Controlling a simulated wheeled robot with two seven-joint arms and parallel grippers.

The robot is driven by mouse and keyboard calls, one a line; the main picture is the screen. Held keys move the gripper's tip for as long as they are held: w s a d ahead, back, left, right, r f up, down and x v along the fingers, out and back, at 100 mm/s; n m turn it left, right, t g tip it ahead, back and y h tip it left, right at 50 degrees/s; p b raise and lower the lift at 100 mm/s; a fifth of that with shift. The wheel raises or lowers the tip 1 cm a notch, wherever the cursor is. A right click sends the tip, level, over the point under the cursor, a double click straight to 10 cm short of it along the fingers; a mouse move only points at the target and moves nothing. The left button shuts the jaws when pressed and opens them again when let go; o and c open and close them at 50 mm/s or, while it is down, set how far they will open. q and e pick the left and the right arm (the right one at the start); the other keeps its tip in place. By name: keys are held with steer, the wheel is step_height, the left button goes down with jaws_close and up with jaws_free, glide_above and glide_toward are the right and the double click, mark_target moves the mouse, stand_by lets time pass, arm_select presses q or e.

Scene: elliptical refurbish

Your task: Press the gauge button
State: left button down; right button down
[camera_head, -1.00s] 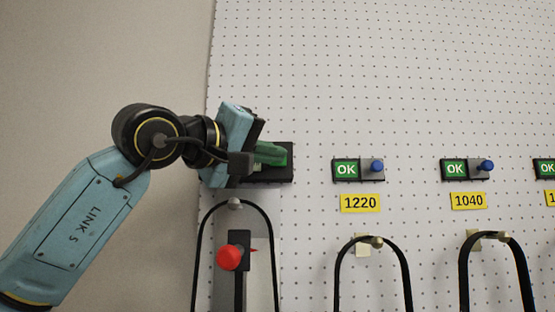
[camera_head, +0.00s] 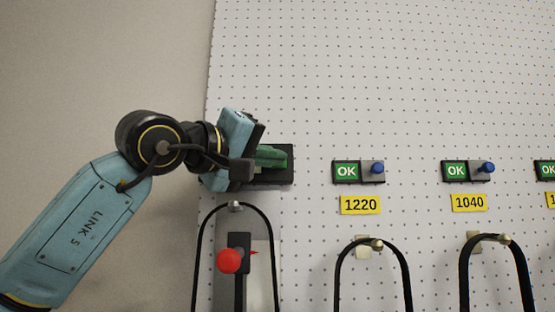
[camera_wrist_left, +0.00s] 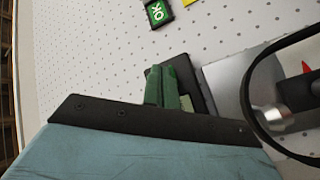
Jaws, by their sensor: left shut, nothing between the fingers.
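The gauge panel (camera_head: 284,178) is a dark box on the white pegboard, at the left in the head view. My left gripper (camera_head: 272,157) is in front of it, with its green fingers together and nothing between them. The fingers and wrist cover most of the panel, so its button is hidden, and I cannot tell whether the fingertips touch it. In the left wrist view the shut green fingers (camera_wrist_left: 170,87) lie over the dark panel (camera_wrist_left: 196,88). My right gripper is not in view.
Other gauge panels (camera_head: 346,172) with green OK signs and blue buttons (camera_head: 377,168) sit to the right, above yellow labels (camera_head: 360,205). Black belt loops (camera_head: 372,240) hang below. A red knob (camera_head: 229,261) stands below my gripper. The upper pegboard is clear.

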arm_select(q)
steer(key=shift+w, duration=0.2)
stand_by(0.4)
steer(key=shift+s, duration=0.65)
steer(key=shift+b, duration=0.3)
steer(key=s+b, duration=0.3)
steer(key=s, duration=0.3)
